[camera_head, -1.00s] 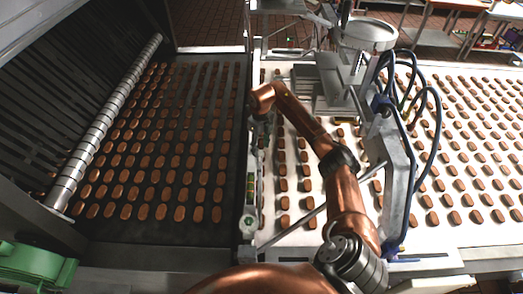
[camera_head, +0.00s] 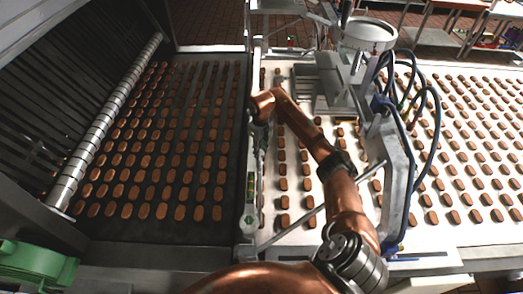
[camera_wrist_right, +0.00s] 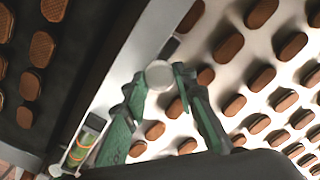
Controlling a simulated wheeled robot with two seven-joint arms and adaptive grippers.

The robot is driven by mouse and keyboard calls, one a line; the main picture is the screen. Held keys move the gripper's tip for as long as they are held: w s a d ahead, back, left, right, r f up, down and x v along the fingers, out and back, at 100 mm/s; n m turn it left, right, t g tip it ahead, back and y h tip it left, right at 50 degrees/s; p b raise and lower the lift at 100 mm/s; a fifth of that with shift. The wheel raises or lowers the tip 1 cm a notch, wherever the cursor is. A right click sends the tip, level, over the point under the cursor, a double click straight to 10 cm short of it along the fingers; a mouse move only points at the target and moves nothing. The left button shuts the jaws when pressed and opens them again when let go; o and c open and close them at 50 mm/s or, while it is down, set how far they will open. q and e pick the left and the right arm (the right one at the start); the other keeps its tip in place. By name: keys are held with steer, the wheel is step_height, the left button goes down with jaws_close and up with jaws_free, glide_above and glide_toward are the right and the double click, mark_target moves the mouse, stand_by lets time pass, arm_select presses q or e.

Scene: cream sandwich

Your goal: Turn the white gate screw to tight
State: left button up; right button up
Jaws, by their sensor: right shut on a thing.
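The white gate screw (camera_wrist_right: 159,74) shows as a round, pale knob in the right wrist view, beside the metal rail between the two belts. My right gripper (camera_wrist_right: 160,86) has green fingers, one on each side of the screw, and is shut on it. In the head view my copper right arm reaches up to the rail, and its gripper (camera_head: 258,122) is small there. The screw cannot be made out in the head view. My left gripper is not in view.
A dark belt with rows of brown biscuits (camera_head: 180,211) lies to the left, and a white belt (camera_head: 440,235) with biscuits to the right. A metal frame with blue hoses (camera_head: 437,130) stands right of my arm.

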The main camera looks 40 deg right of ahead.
steer(key=c, duration=0.3)
steer(key=shift+d, duration=0.15)
steer(key=shift+m, duration=0.4)
steer(key=m, duration=0.3)
steer(key=shift+r, duration=0.1)
steer(key=shift+m+p, duration=0.45)
steer(key=shift+m, duration=1.35)
steer(key=shift+w+m, duration=0.1)
steer(key=shift+m, duration=0.2)
steer(key=o, duration=1.1)
steer(key=shift+o, duration=0.2)
